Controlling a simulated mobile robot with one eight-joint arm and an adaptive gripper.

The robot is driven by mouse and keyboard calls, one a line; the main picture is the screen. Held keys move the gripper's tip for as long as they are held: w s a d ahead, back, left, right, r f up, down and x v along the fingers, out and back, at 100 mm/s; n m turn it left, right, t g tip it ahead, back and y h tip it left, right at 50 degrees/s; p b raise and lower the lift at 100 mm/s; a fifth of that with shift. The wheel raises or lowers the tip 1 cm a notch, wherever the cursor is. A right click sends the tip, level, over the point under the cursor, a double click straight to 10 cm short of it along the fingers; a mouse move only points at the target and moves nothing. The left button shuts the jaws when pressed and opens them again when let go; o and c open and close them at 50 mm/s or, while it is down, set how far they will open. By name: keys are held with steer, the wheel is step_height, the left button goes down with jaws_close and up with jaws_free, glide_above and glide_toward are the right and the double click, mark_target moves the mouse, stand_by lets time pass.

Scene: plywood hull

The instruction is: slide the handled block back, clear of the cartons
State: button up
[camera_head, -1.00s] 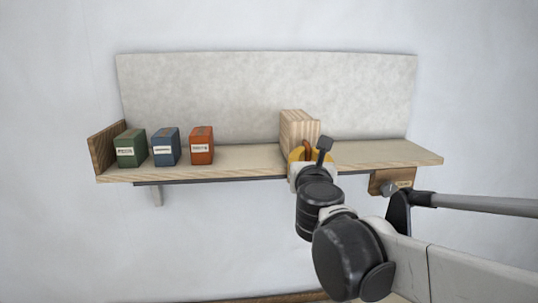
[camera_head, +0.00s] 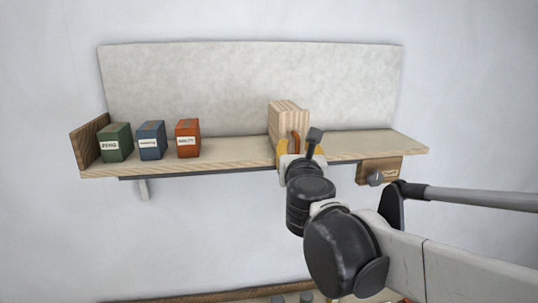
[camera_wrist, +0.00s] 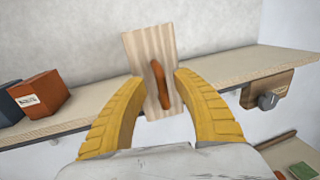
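The handled block (camera_head: 275,122) is a pale striped wooden block standing upright on the shelf, right of the cartons. Its orange-brown handle (camera_wrist: 158,84) faces me. The green carton (camera_head: 116,143), blue carton (camera_head: 150,141) and red carton (camera_head: 187,139) stand in a row at the shelf's left, with a clear gap before the block. The red carton also shows in the wrist view (camera_wrist: 42,94). My gripper (camera_wrist: 158,77) is open, its yellow fingers on either side of the handle with gaps beside it. It also shows in the head view (camera_head: 297,146), partly hiding the block's lower front.
The shelf (camera_head: 235,153) has a brown end board (camera_head: 88,144) at left and a grey back panel (camera_head: 190,85). Shelf right of the block is bare. A wooden piece with a grey knob (camera_head: 375,178) hangs below the right end. Another shelf (camera_head: 220,296) lies lower.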

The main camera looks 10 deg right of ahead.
steer(key=v, duration=1.1)
steer(key=shift+w, duration=0.1)
steer(key=s+d+f+m+g+b, duration=0.2)
steer(key=f+m+b, duration=0.35)
steer(key=f, duration=0.45)
steer(key=s+d+f+m+g+h+b, duration=0.1)
steer(key=s+d+f+m+g+b, duration=0.15)
steer(key=f+m+b, duration=0.55)
steer(key=s+d+f+m+g+b, duration=0.1)
steer(key=d+f+m+b, duration=0.3)
steer(key=f, duration=0.8)
steer(key=s+a+f+m+g+y+b, duration=0.1)
steer(key=f+m+b, duration=0.4)
steer(key=f, duration=0.5)
steer(key=s+a+f+m+g+y+b, duration=0.2)
steer(key=s+f+m+b, duration=0.3)
steer(key=f+b, duration=0.3)
steer(key=s+a+f+m+g+y+b, duration=0.2)
steer(key=f+m+b, duration=0.4)
steer(key=f, duration=0.7)
steer(key=shift+s+a+f+b, duration=0.4)
steer(key=shift+s+a, duration=0.35)
steer(key=shift+a, duration=0.25)
